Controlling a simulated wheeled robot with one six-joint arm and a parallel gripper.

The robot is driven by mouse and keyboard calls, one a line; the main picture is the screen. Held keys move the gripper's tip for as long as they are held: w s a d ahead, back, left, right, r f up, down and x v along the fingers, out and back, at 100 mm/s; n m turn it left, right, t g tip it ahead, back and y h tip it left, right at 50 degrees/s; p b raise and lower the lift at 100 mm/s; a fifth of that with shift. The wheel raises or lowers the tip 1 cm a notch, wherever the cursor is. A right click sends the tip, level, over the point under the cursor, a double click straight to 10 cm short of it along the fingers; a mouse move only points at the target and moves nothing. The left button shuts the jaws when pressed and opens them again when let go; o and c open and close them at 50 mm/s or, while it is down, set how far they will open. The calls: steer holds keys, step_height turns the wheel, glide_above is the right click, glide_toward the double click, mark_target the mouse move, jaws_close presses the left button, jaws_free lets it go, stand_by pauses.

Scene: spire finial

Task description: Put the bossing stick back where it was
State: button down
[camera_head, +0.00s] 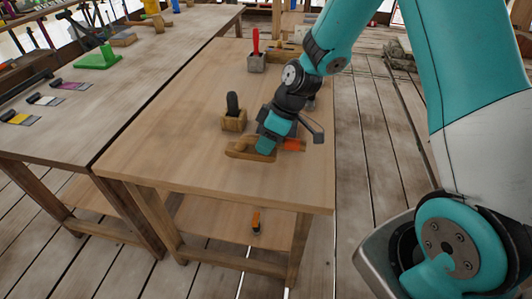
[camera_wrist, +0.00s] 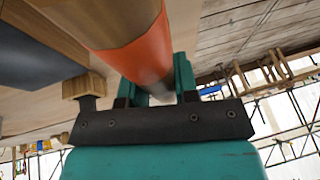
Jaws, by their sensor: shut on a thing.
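The bossing stick shows in the wrist view as a thick round wooden piece with an orange section (camera_wrist: 140,55). My gripper (camera_wrist: 160,86) is shut on the orange section, with one teal finger on each side. In the head view my gripper (camera_head: 272,146) is low over the table's right part. An orange end (camera_head: 294,145) sticks out to its right, and a brown wooden piece (camera_head: 240,147) shows to its left. The gripper partly hides both, and I cannot tell whether the stick touches the table.
The wooden table (camera_head: 170,140) has free room at its front and left. A wooden block (camera_head: 233,124) holding a dark rounded tool (camera_head: 232,103) stands just behind the gripper. A grey block (camera_head: 256,64) with a red-handled tool stands farther back. An orange-and-black tool (camera_head: 256,222) is on the lower shelf.

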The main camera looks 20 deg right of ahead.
steer(key=shift+f, duration=2.15)
steer(key=shift+f, duration=0.1)
steer(key=shift+f, duration=0.15)
steer(key=c, duration=0.9)
jaws_free()
steer(key=shift+o, duration=0.2)
steer(key=v, duration=1.2)
steer(key=s+a+r+m, duration=0.1)
steer(key=s+a+r, duration=0.3)
steer(key=s, duration=0.3)
steer(key=s+a+r+m, duration=0.1)
steer(key=s+a+r, duration=0.3)
steer(key=s, duration=0.3)
steer(key=s+a+r+m+g, duration=0.1)
steer(key=s+a+r, duration=0.2)
steer(key=s, duration=0.4)
steer(key=shift+s+a+r+h+b, duration=0.3)
steer(key=shift+a+r+b, duration=0.15)
steer(key=shift+a, duration=0.2)
